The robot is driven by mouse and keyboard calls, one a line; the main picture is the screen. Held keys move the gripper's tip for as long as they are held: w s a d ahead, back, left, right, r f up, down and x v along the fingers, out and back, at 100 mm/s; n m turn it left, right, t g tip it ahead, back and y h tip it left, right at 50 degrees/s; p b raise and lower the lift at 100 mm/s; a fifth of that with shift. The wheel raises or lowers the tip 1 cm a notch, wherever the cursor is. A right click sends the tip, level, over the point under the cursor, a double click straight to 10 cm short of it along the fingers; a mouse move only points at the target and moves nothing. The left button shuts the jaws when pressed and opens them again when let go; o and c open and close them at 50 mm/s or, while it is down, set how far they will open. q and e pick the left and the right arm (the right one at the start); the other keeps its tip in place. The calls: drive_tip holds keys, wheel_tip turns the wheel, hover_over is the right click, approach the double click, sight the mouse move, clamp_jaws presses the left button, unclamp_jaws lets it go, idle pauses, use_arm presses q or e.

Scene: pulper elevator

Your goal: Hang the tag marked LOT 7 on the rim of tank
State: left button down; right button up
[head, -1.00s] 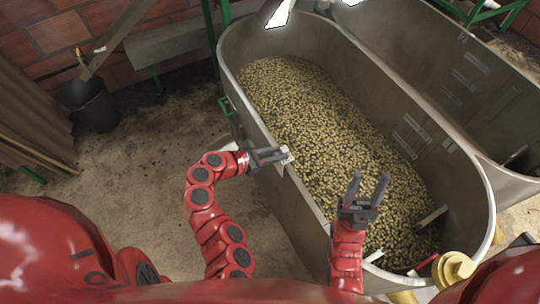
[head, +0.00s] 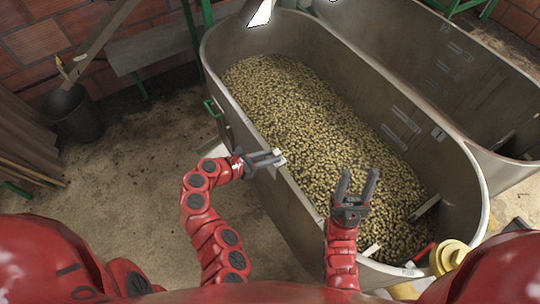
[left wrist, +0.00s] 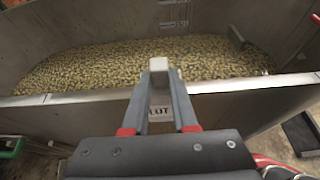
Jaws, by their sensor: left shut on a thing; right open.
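The near metal tank (head: 350,62) is filled with yellowish cherries or beans (head: 320,115). My left gripper (head: 270,159) is at its left long side, shut on a small pale tag (head: 279,157). In the left wrist view the fingers (left wrist: 158,75) hold a pale block. My right gripper (head: 358,180) is open and empty over the near part of the tank.
A second metal tank (head: 440,50) stands behind on the right. A yellow fitting (head: 450,257) is at the near right corner. A green handle (head: 212,107) sticks out from the near tank's left side. A dark bucket (head: 73,115) stands on the open floor at left.

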use_arm(q)
drive_tip(key=c, duration=0.6)
unclamp_jaws()
